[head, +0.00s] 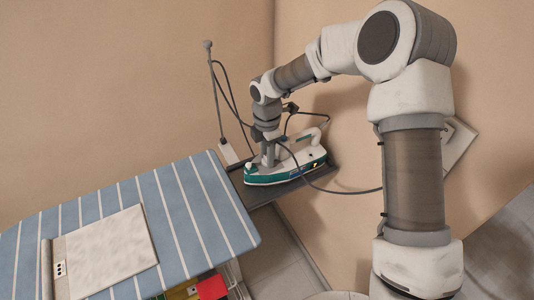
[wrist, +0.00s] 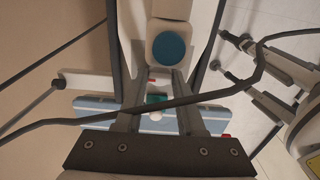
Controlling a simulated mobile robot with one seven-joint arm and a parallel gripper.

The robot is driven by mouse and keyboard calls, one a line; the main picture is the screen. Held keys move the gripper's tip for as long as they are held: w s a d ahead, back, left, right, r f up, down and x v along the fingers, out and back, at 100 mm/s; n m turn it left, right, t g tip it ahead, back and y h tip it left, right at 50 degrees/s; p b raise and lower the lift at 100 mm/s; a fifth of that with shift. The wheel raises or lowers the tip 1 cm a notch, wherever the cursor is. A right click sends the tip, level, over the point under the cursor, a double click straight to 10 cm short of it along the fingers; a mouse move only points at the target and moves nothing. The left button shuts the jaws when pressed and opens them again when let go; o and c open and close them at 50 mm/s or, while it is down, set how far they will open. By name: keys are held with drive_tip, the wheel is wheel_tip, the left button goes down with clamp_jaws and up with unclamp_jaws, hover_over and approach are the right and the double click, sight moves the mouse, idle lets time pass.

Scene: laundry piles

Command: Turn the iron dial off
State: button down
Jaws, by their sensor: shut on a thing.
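The iron (head: 288,172), with a white top and teal lower body, sits at the right of the ironing board. My gripper (head: 268,161) points down onto its top, in front of the handle (head: 311,136). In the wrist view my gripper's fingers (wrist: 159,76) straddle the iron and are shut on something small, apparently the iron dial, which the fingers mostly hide. A round blue disc (wrist: 169,48) on a white part shows just beyond the fingertips. The dial's setting cannot be read.
The iron stands on a dark rest (head: 252,194). A dark cord (head: 342,190) loops around the iron and crosses the wrist view (wrist: 225,92). Walls stand close behind.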

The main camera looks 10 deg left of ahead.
idle(0.3)
drive_tip(key=c, duration=0.5)
unclamp_jaws()
wheel_tip(320, 180, up, 18)
drive_tip(key=shift+f, duration=0.25)
